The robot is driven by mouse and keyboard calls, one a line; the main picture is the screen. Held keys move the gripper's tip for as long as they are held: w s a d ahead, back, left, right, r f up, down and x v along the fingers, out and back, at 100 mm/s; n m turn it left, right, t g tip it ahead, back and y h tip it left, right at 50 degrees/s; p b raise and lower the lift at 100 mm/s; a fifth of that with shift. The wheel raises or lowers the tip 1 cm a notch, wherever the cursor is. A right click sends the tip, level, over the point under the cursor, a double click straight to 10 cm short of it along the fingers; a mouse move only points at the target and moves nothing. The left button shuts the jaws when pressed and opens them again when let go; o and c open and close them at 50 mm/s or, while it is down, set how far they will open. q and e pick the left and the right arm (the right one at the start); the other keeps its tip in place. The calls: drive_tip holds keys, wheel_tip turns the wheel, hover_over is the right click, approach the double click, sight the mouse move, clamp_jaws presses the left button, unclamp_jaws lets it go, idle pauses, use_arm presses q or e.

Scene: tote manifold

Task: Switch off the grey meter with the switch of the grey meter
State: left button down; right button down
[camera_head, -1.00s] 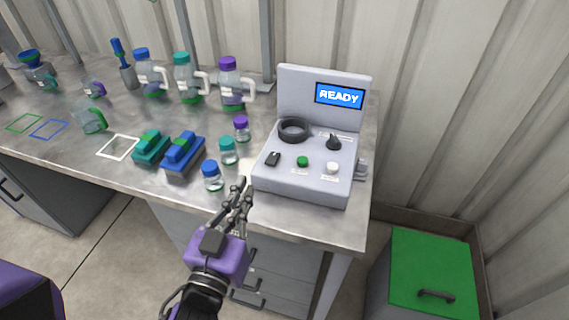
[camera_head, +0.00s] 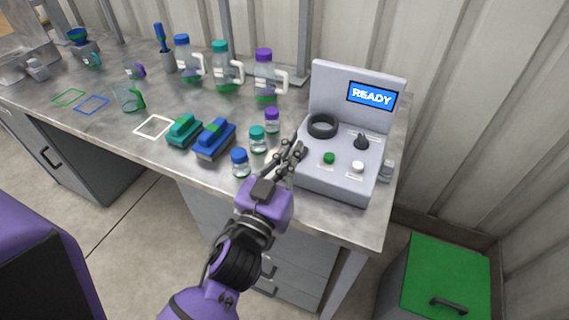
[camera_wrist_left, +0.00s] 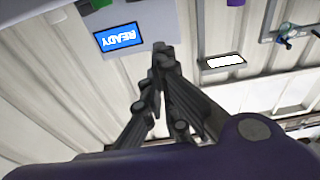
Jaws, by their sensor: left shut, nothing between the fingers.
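The grey meter (camera_head: 330,185) stands at the right end of the bench. Its lit blue screen (camera_head: 372,96) reads READY and also shows, turned upside down, in the left wrist view (camera_wrist_left: 119,40). Its sloped panel holds a black ring (camera_head: 322,126), a black pointed knob (camera_head: 361,142), a green button (camera_head: 329,157) and a white button (camera_head: 358,166). My left gripper (camera_head: 297,148) is shut and empty at the panel's left edge. It covers the spot of the small black switch, so the switch is hidden and contact cannot be told. My right gripper is out of view.
Small capped bottles (camera_head: 257,140) stand close left of my gripper, beside a blue block-like item (camera_head: 214,138) and a teal one (camera_head: 184,131). Jugs (camera_head: 266,77) stand behind. A green-lidded bin (camera_head: 455,275) is on the floor at right.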

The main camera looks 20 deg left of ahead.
use_arm(q)
drive_tip(key=w, duration=0.2)
drive_tip(key=w+r, duration=0.1)
drive_tip(key=w, duration=0.1)
drive_tip(key=shift+d+p, duration=0.1)
drive_tip(key=shift+p, duration=0.2)
drive_tip(key=f, duration=0.3)
drive_tip(key=shift+s+f+b, duration=0.2)
drive_tip(key=shift+s+b, duration=0.05)
drive_tip(key=shift+b, duration=0.1)
drive_tip(key=shift+s+f, duration=0.25)
drive_tip(key=shift+f, duration=0.2)
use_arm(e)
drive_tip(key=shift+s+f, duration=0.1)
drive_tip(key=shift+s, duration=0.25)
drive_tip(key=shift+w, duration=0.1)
use_arm(q)
drive_tip(key=shift+f, duration=0.1)
